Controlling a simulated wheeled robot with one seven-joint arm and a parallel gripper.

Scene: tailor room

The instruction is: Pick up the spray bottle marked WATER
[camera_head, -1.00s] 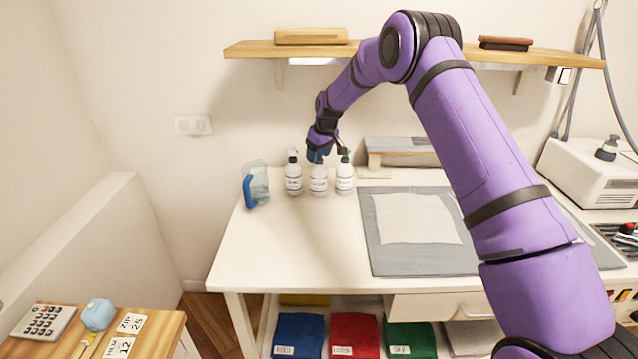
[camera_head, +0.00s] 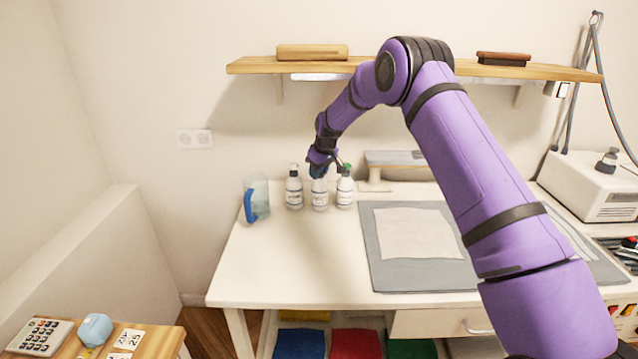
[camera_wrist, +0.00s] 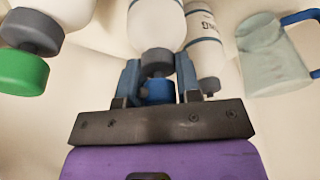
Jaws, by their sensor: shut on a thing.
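Three white spray bottles stand in a row at the back left of the white table. The left bottle (camera_head: 294,192) has a dark top and the right bottle (camera_head: 345,192) a green one. The middle bottle (camera_head: 320,197) has a blue top. Their labels are too small to read for certain in the head view. My gripper (camera_head: 319,172) is shut on the middle bottle at its top. In the wrist view, the fingers (camera_wrist: 158,82) sit on both sides of the blue part below the white body (camera_wrist: 156,24). I cannot tell any gap under this bottle.
A clear jug with a blue handle (camera_head: 257,196) stands left of the bottles. The neighbouring bottles are close on both sides. A grey mat (camera_head: 420,276) lies to the right, and a wooden shelf (camera_head: 240,66) hangs above. The front left of the table (camera_head: 290,262) is clear.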

